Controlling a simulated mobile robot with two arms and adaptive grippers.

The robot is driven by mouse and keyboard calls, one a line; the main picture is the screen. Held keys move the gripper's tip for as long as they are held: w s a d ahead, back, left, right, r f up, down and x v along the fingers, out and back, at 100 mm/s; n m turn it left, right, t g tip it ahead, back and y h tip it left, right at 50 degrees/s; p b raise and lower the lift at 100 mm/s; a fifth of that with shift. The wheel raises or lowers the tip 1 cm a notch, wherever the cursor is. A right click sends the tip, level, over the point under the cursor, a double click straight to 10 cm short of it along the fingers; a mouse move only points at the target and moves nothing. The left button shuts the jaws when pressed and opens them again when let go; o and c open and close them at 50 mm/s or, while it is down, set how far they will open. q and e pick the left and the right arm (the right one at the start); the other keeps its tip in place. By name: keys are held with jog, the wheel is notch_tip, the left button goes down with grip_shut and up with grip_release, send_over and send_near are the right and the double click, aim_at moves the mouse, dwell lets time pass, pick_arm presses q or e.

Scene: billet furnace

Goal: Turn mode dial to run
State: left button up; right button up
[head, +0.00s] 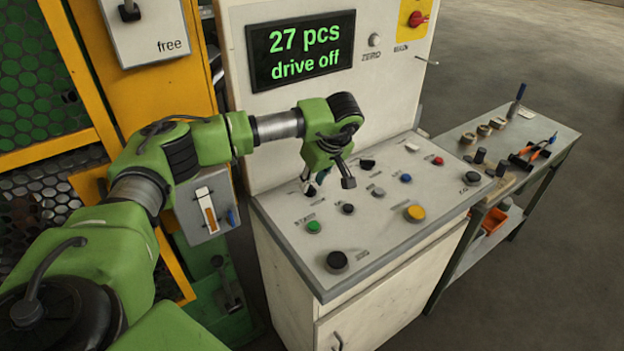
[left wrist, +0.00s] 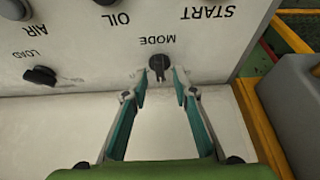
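The mode dial (left wrist: 158,62) is a small black knob on the white control panel (left wrist: 90,32), beside the upside-down MODE label in the left wrist view. In the head view the dial (head: 308,188) is partly covered by my gripper at the panel's back left. My left gripper (head: 330,184) points down at it, fingers spread. In the left wrist view the left gripper (left wrist: 160,82) has one finger on each side of the dial, with gaps between. Contact is not visible. The dial's pointer setting is too small to read. My right gripper is not in view.
Near the dial are a green start button (head: 313,227), a black oil knob (head: 347,208) and a load knob (head: 367,163). An upright display (head: 302,50) behind reads "27 pcs drive off". A side table (head: 500,140) with tools stands right.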

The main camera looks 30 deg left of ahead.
pick_arm(q)
jog(key=shift+a+f, duration=0.1)
jog(key=shift+f, duration=0.3)
jog(key=shift+w+a+f, duration=0.15)
jog(key=shift+f, duration=0.15)
grip_shut()
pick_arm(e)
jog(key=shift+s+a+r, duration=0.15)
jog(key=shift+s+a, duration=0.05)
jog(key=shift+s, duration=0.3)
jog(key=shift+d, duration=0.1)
